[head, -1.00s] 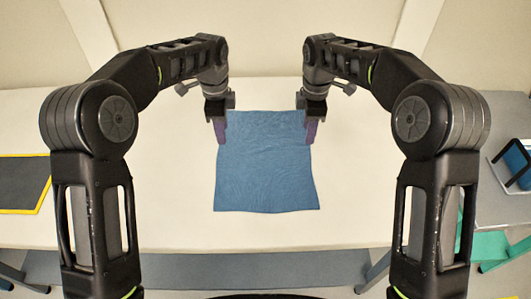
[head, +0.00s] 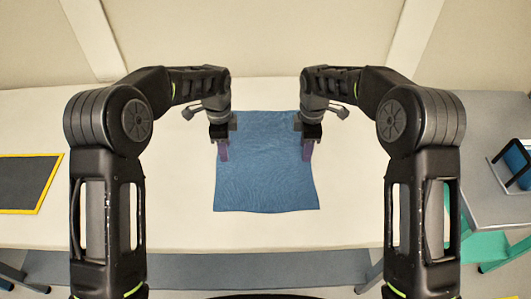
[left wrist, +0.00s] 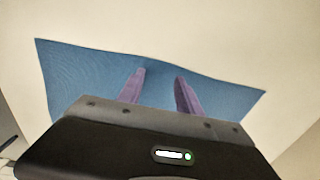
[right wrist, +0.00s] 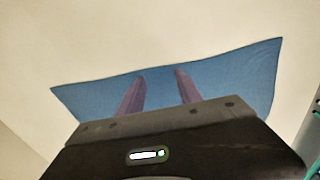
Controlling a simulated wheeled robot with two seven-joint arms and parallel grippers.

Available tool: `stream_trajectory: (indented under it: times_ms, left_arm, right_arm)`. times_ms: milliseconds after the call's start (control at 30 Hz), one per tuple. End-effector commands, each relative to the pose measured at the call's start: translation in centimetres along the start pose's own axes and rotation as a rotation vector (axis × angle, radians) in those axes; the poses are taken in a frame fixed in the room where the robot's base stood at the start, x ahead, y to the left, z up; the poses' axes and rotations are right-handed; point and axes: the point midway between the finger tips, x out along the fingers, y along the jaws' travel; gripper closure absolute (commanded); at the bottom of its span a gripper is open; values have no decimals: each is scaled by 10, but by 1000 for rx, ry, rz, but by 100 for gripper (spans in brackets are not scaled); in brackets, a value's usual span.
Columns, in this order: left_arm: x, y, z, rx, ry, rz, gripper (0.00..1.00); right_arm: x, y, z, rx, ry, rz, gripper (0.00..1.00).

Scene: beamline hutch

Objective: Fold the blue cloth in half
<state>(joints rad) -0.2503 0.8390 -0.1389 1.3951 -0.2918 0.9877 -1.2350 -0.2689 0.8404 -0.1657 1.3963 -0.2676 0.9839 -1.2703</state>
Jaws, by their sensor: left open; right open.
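The blue cloth (head: 266,175) lies flat and spread out on the pale table, a rough square with slight ripples. My left gripper (head: 224,150) is over its left side, and my right gripper (head: 307,150) is over its right side. In the left wrist view the purple fingers (left wrist: 160,85) are apart with cloth (left wrist: 85,75) behind and between them. In the right wrist view the fingers (right wrist: 158,85) are also apart over the cloth (right wrist: 235,75). Both grippers are open and empty. I cannot tell whether the fingertips touch the cloth.
The pale table (head: 180,225) is clear around the cloth. A dark mat with a yellow border (head: 25,185) lies at the left. A grey side table (head: 490,120) at the right carries a black-framed stand with a blue roll (head: 518,165).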

Motion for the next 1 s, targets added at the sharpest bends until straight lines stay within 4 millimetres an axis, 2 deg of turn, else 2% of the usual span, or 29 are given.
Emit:
stream_trajectory:
  times_ms: [133,1000]
  left_arm:
    - [6,0,0,0,0,0,58]
    - [3,0,0,0,0,1,94]
  right_arm:
    - [6,0,0,0,0,0,58]
    - [3,0,0,0,-1,-1,94]
